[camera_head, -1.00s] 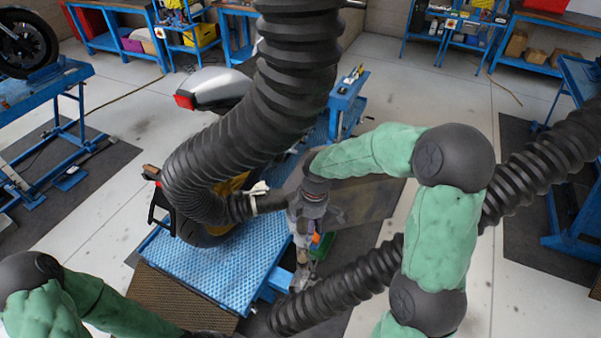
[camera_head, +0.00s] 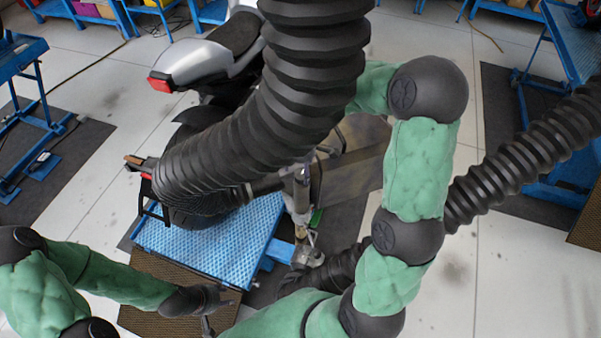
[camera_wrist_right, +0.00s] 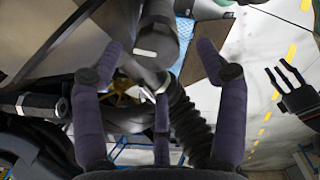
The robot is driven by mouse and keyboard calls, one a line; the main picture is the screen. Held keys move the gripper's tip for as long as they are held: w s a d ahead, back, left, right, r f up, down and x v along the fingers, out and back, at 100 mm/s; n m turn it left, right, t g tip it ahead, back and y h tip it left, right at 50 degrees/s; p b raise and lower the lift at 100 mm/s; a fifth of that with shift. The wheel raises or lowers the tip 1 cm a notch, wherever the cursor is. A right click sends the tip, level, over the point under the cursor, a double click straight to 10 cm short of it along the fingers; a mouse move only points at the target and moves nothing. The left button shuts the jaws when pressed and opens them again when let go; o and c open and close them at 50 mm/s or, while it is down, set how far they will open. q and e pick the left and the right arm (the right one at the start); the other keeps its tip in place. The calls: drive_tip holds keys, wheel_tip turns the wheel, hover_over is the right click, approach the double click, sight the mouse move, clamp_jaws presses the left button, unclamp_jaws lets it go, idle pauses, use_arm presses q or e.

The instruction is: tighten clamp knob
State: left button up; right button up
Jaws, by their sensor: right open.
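The clamp knob cannot be clearly picked out. In the head view, a thick black ribbed hose (camera_head: 215,150) bends down to the motorcycle's rear, and a thin pale edge (camera_head: 250,191) shows at its end. My right gripper (camera_wrist_right: 160,47) is open in the right wrist view, its purple padded fingers spread. A grey rounded piece (camera_wrist_right: 157,35) with a pale mark shows between the fingertips; I cannot tell whether they touch or whether it is the knob. My left gripper (camera_head: 214,308) is low in the head view, over the brown mat, apart from the hose end.
The motorcycle's silver tail (camera_head: 205,65) stands behind the hose. A blue lift platform (camera_head: 225,245) lies below it, with a brown perforated mat (camera_head: 160,322) in front. Another black hose (camera_head: 525,160) crosses at the right. Pale floor (camera_head: 510,275) is clear at the lower right.

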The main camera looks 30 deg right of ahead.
sight(302, 174)
drive_tip(key=f, duration=0.3)
drive_tip(key=shift+s+d, duration=0.1)
drive_tip(key=shift+d, duration=0.1)
drive_tip(key=shift+f, duration=0.3)
drive_tip(key=c, duration=1.1)
